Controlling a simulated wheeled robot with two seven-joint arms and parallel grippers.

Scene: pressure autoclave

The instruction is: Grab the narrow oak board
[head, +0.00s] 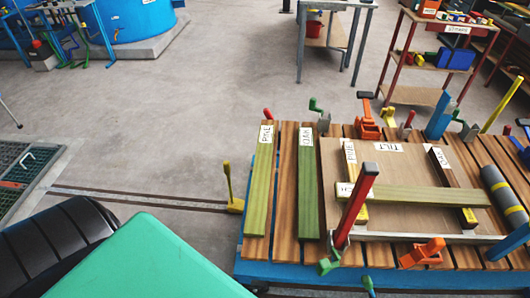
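A long green board (308,195) lies lengthwise on the slatted workbench, with a white tag at its far end that seems to read OAK. To its left lies a similar green board (260,195) tagged PINE. A darker narrow piece (443,172) on the right of the brown panel has a tag that also looks like OAK, though it is small. A green board (425,195) lies crosswise over the panel and over the near ends of the upright pieces; its tag is partly hidden by a red clamp bar. Neither of my grippers is in view.
The workbench (262,268) has a blue front edge. Red-and-green clamps (354,205), an orange clamp (424,252) and a grey-yellow roll (503,195) crowd its right part. A yellow lever (229,190) stands by its left edge. The floor (190,120) to the left is open.

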